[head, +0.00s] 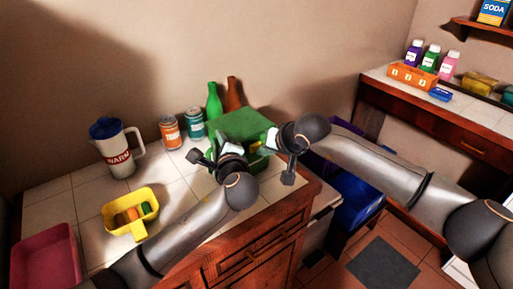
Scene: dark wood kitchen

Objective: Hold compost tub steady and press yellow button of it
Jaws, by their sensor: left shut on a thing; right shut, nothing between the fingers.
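The green compost tub (243,123) stands on the tiled counter near its right end, its lid facing up. My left gripper (221,150) is at the tub's near left side, shut on it; my own wrist hides much of the tub's front. My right gripper (270,141) is shut and empty at the tub's right side, by its front right corner. A little yellow shows low on the tub between the two grippers. The yellow button is mostly hidden, and I cannot tell whether the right fingertips touch it.
A green bottle (213,102) and a brown bottle (234,92) stand behind the tub. Two cans (170,132) and a blue-lidded pitcher (117,150) stand left. A yellow container (130,213) and a pink tray (46,262) lie nearer. Tiles between are bare.

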